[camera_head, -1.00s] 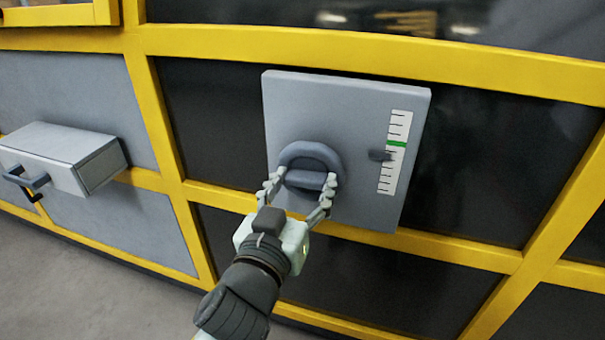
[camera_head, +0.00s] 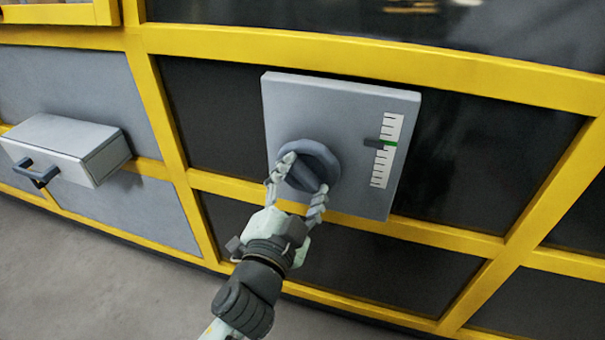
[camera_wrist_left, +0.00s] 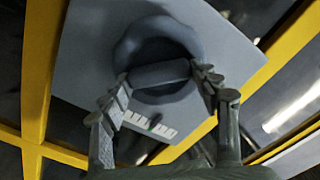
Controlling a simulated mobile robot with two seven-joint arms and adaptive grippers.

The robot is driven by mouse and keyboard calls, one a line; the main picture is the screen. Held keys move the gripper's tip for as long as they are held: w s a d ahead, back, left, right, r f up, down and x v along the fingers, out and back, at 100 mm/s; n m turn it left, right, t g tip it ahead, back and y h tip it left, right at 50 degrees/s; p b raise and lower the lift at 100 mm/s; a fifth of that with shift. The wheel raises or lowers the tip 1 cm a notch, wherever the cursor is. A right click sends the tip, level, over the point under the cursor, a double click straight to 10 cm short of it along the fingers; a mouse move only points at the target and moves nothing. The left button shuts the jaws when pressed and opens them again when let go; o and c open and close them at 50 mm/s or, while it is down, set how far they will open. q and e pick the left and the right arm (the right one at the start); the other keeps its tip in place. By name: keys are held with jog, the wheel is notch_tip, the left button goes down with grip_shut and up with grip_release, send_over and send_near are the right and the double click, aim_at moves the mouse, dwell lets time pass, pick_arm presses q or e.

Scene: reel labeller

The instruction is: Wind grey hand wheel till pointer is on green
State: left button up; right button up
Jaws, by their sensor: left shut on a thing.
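The grey hand wheel (camera_head: 320,158) sits on a light grey panel (camera_head: 340,100) in the head view, with a raised bar across its middle. My left gripper (camera_head: 297,180) is shut on the bar of the wheel. The wrist view shows the wheel (camera_wrist_left: 158,40) with one finger at each end of the bar. The white scale (camera_head: 379,176) is right of the wheel. Its dark pointer (camera_head: 373,142) is level with the green mark (camera_head: 390,144), beside and touching its left part. My right gripper is not in view.
Yellow frame bars (camera_head: 420,235) surround the panel, with dark panes behind. A grey drawer box (camera_head: 65,147) with a dark handle (camera_head: 36,174) juts out at the left. The grey floor (camera_head: 110,290) in front is clear.

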pick_arm(q)
jog(key=shift+m, duration=0.8)
jog(key=o, duration=1.2)
jog(key=shift+c, duration=0.2)
jog(key=v, duration=1.2)
jog(key=shift+w, duration=0.1)
jog(key=x, duration=1.1)
jog(key=shift+w+d, duration=0.15)
jog(key=shift+w, duration=0.25)
